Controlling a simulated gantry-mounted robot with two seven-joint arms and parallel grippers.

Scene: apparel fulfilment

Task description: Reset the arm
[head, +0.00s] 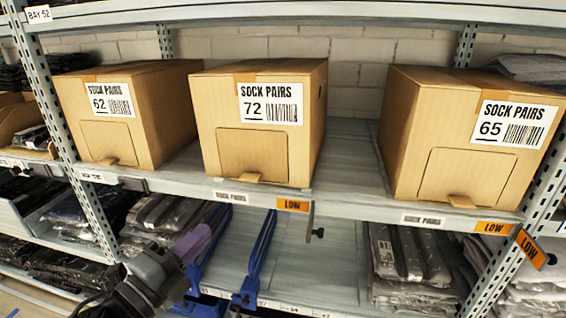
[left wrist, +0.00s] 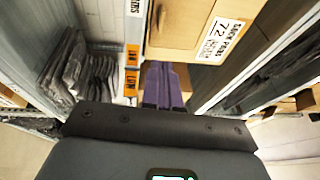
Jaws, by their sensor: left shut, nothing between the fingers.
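My left gripper (head: 203,236) reaches up from the bottom left in the head view, with purple fingers and a dark body. It is in front of the lower shelf, below the upper shelf's edge. In the left wrist view its purple fingers (left wrist: 164,84) lie together with nothing between them. The box marked 72 (head: 252,125) stands above and beyond the fingers, apart from them in the head view; it also shows in the left wrist view (left wrist: 188,22). My right gripper is in neither view.
Boxes marked 62 (head: 130,110) and 65 (head: 470,130) flank box 72 on the upper shelf (head: 345,190). Blue bars (head: 258,258) stand near the gripper. Bagged garments (head: 408,258) lie on the lower shelf, with a bare stretch left of them. Orange LOW tags (head: 293,205) hang at the edge.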

